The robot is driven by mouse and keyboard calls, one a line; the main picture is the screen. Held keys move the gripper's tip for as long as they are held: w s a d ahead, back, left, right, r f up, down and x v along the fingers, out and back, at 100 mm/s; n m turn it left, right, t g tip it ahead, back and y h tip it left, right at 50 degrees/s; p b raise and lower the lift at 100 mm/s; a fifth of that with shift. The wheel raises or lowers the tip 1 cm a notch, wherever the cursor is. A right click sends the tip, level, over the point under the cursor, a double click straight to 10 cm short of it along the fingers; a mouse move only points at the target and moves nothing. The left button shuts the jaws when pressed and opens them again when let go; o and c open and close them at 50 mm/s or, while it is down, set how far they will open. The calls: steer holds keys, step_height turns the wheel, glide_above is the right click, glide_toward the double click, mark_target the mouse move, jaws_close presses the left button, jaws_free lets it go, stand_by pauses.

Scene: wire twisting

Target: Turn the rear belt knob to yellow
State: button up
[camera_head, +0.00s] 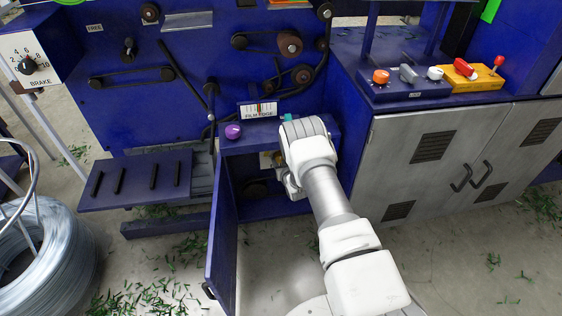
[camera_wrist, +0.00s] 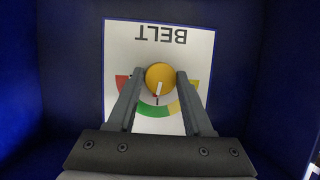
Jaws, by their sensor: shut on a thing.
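The rear belt knob (camera_wrist: 160,74) is a round orange-yellow knob on a white panel (camera_wrist: 120,40) marked BELT, which appears upside down in the wrist view. A curved scale (camera_wrist: 153,110) around its lower side has red at the left, green at the bottom and yellow at the right. The white-and-red mark on the knob points down, roughly toward the green part. My gripper (camera_wrist: 158,79) is shut on the knob, one finger at each side. In the head view my arm reaches into the open blue cabinet, and my wrist hides much of the inside.
Blue cabinet walls stand close on both sides in the wrist view. The open cabinet door (camera_head: 222,235) is left of my arm. A purple knob (camera_head: 233,131) and a FILM EDGE dial (camera_head: 258,111) sit above the opening. Grey cabinet doors (camera_head: 440,165) stand to the right.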

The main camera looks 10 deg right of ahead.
jaws_close()
steer(key=n+h, duration=0.2)
steer(key=n, duration=0.1)
steer(key=n+h, duration=0.1)
steer(key=n, duration=0.1)
steer(key=n+h, duration=0.2)
steer(key=n, duration=0.1)
steer(key=shift+a+f+n+t+h, duration=0.1)
steer(key=shift+a+n+t+h, duration=0.2)
steer(key=shift+t, duration=0.1)
stand_by(0.6)
steer(key=o, duration=1.3)
jaws_free()
steer(key=shift+c, duration=0.2)
